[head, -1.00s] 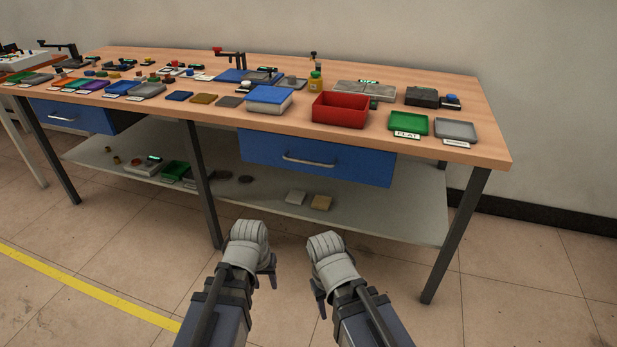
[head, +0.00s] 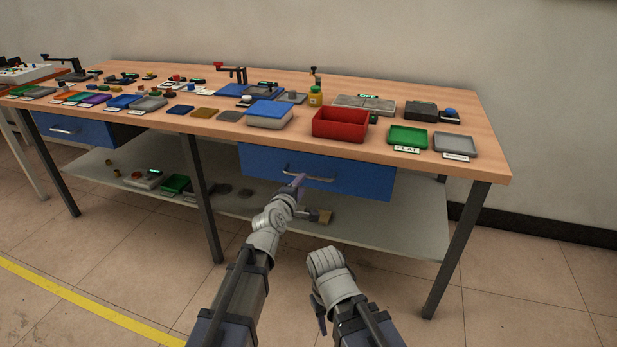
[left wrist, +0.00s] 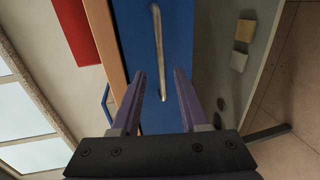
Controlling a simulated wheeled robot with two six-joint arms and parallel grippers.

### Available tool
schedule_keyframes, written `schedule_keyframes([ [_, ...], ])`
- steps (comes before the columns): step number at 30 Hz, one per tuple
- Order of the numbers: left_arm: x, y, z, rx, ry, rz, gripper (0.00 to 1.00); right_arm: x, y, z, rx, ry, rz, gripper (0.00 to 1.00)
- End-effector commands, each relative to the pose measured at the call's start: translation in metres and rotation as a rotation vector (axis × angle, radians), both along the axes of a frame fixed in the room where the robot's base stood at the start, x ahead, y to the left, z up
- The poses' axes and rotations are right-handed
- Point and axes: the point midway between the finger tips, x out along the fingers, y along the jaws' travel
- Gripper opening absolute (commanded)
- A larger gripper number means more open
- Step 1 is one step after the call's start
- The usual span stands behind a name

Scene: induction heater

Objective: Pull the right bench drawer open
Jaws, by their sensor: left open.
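The right bench drawer (head: 345,175) is a blue front under the bench top, with a silver bar handle (head: 318,178). It looks shut. My left gripper (head: 299,181) is raised in front of the drawer, near the left end of the handle. In the left wrist view the two purple fingers (left wrist: 158,88) are apart, and the handle (left wrist: 158,50) runs lengthwise ahead, with its near end close to the gap between the fingertips. I cannot tell whether they touch. My right gripper (head: 321,315) hangs low in front of the bench; its jaws are not clear.
The wooden bench top (head: 300,133) holds a red bin (head: 340,124), a green tray (head: 408,137) and several other items. Below is a grey shelf (head: 400,226) with small blocks. A second blue drawer (head: 75,129) is at the left. A bench leg (head: 203,190) stands left of my left arm.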

Motion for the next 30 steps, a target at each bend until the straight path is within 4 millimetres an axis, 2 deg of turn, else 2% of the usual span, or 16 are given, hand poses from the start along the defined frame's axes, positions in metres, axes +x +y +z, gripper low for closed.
schedule_keyframes([
  [8,0.014,-0.004,-0.004,0.004,0.001,-0.002,0.44,0.0,0.0,-0.004,0.0,0.0,0.001,0.5],
  [21,0.07,-0.023,-0.016,0.005,0.001,-0.003,0.44,0.0,0.0,-0.016,0.002,0.0,0.003,0.5],
  [30,0.072,-0.024,-0.016,0.005,0.0,-0.002,0.44,0.0,0.0,-0.016,0.002,0.0,0.004,0.5],
])
